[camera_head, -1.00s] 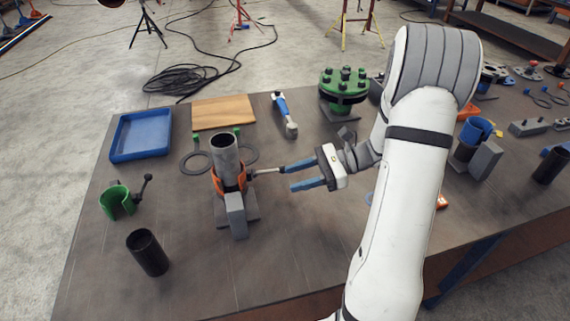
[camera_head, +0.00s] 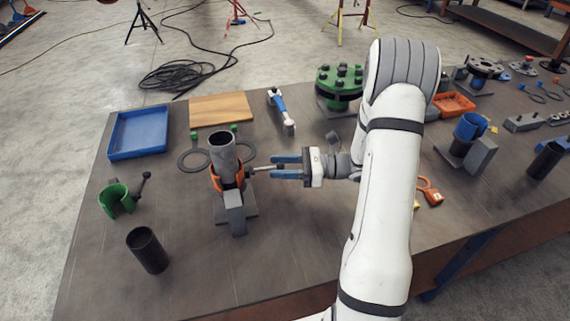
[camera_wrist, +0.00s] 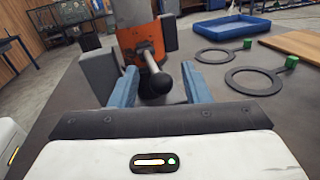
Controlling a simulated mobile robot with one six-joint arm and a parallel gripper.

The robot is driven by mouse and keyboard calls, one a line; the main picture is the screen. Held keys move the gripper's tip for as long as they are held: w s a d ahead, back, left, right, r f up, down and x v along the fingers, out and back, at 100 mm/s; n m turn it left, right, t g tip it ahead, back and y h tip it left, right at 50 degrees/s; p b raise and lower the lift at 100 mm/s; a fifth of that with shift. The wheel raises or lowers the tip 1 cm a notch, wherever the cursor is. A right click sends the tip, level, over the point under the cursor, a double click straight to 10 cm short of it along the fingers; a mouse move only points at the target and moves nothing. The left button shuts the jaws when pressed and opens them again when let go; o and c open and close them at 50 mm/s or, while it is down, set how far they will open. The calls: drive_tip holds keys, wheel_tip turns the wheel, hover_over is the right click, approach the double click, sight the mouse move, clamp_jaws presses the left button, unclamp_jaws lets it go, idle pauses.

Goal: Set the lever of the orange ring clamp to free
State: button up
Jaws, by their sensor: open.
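The orange ring clamp (camera_head: 216,180) sits around the lower part of an upright grey pipe (camera_head: 223,158) on a grey stand. Its lever (camera_head: 262,169) sticks out to the right, toward my gripper. My gripper (camera_head: 273,167) is open, its two blue fingertips close to the lever's end. In the wrist view, the orange clamp (camera_wrist: 140,47) is straight ahead. The lever's dark knob (camera_wrist: 155,83) lies between the two blue fingers (camera_wrist: 160,84), with no clear contact visible.
A green half clamp (camera_head: 116,200) and a black tube (camera_head: 148,251) stand to the left. Two flat rings (camera_head: 193,161) lie behind the pipe. A blue tray (camera_head: 139,134), a wooden board (camera_head: 221,110) and a blue-handled tool (camera_head: 281,110) lie farther back. The table's front middle is clear.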

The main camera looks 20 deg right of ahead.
drive_tip(key=shift+a, duration=0.1)
clamp_jaws()
idle(0.4)
